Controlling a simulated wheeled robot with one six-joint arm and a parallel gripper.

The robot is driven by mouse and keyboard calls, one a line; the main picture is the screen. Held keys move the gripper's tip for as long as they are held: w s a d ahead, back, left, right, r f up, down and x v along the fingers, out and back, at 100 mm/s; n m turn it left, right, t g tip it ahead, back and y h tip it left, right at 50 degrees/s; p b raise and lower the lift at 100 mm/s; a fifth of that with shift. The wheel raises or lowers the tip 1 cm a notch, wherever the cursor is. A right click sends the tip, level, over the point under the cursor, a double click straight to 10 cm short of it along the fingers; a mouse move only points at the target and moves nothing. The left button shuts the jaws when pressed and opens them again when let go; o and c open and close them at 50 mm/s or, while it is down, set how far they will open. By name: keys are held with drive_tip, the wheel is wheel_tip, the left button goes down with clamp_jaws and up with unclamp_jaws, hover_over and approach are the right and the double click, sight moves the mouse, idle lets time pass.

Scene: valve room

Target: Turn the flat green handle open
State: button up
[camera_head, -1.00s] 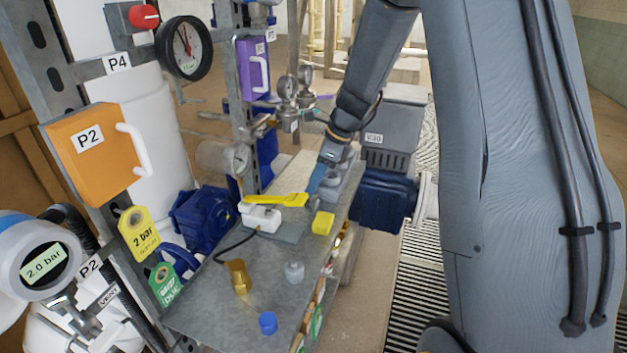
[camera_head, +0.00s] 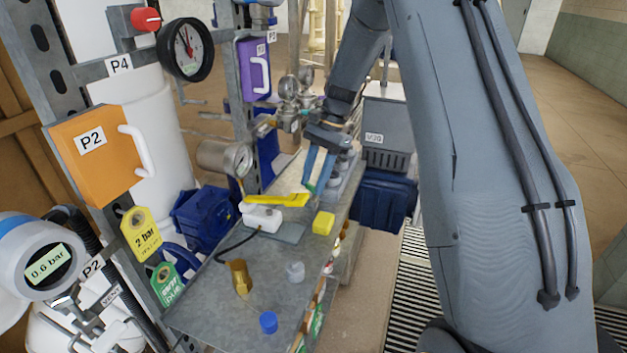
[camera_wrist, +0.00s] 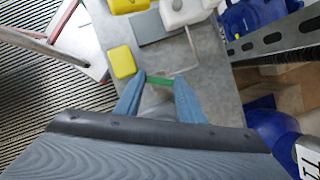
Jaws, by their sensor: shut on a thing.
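The flat green handle (camera_wrist: 160,82) shows in the wrist view as a short green bar spanning the gap between my two blue fingertips. My gripper (camera_wrist: 160,84) is shut on it, with a finger at each end of the visible bar. In the head view my gripper (camera_head: 316,190) points down over the far end of the grey bench, and only a small bit of green (camera_head: 309,188) shows at the fingertips. The fingers hide most of the handle and its valve body there. A digital gauge (camera_head: 46,264) at the left reads 0.6 bar.
On the bench (camera_head: 205,315) lie a yellow block (camera_head: 324,223), a white device with a yellow bar (camera_head: 262,218), a brass fitting (camera_head: 238,278) and a blue cap (camera_head: 268,322).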

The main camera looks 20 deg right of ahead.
drive_tip(key=n, duration=0.1)
drive_tip(key=n+g, duration=0.1)
drive_tip(key=n, duration=0.1)
drive_tip(key=n+h, duration=0.1)
drive_tip(key=n, duration=0.1)
drive_tip(key=shift+w+a+r+b, duration=0.1)
drive_tip(key=shift+w+a+b, duration=0.05)
drive_tip(key=shift+w+b, duration=0.2)
drive_tip(key=shift+n+g, duration=0.3)
drive_tip(key=o, duration=1)
drive_tip(key=shift+o, duration=0.2)
drive_tip(key=shift+s, duration=0.1)
drive_tip(key=b+v, duration=0.2)
drive_tip(key=v, duration=0.5)
drive_tip(key=shift+r, duration=0.35)
drive_tip(key=shift+a, duration=0.1)
